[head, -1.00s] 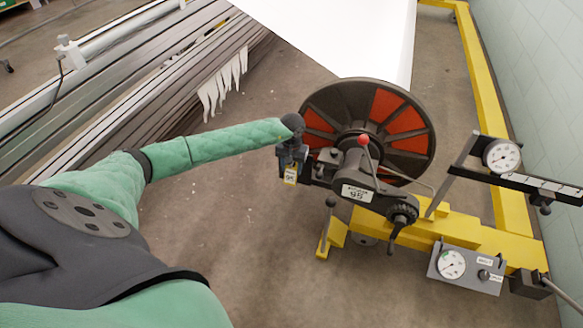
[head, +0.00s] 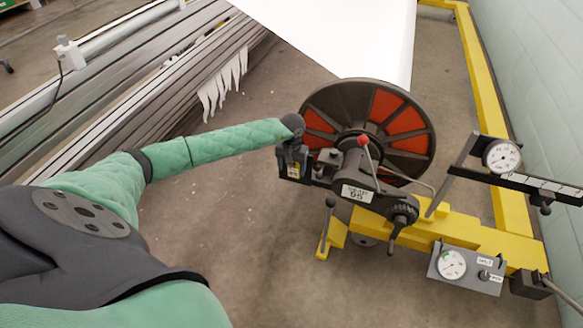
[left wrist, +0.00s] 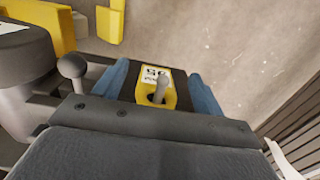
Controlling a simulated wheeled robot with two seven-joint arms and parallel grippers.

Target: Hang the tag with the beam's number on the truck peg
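The yellow tag (left wrist: 155,76) has a white label with a dark number that looks like 95 or 56. In the left wrist view a grey round-headed peg (left wrist: 162,84) shows at the tag's opening, seemingly through it. My left gripper (left wrist: 162,90) has its blue fingers on either side of the tag, with a gap visible at least on the right, so it looks open. In the head view, my left gripper (head: 293,172) is beside the beam's left side and partly covers the tag. The beam (head: 412,115) carries a white number plate (head: 357,193). My right gripper is not in view.
A second round-headed knob (left wrist: 72,66) stands left of the tag. A red-knobbed lever (head: 363,142), a handle (head: 330,202) and a yellow truck frame (head: 455,228) crowd the right. A gauge box (head: 467,267) sits low right. The floor below my left arm is clear.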

